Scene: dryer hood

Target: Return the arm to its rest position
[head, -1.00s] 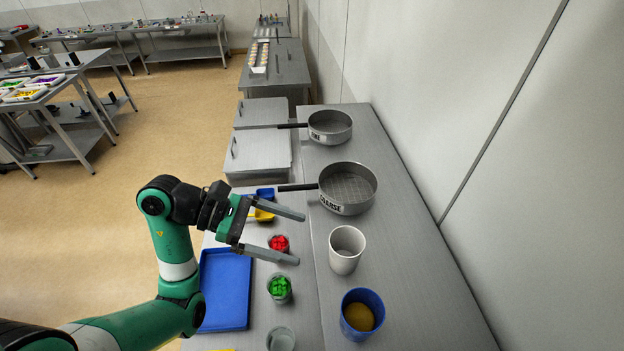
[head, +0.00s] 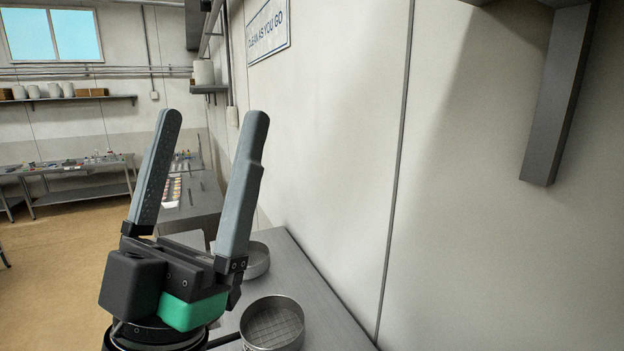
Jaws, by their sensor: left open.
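My left gripper (head: 211,125) stands in the left half of the head view, close to the camera, with its two grey fingers pointing up. The fingers are wide apart and nothing is between them. The gripper is raised in front of the steel bench (head: 307,277) and hides part of it. My right gripper is not in view.
A round sieve (head: 272,325) lies on the bench right of my gripper, and a second one (head: 257,262) stands behind it, partly hidden. The wall (head: 330,120) runs along the right. A grey bracket (head: 556,100) hangs at the upper right. Open floor (head: 60,270) lies at the left.

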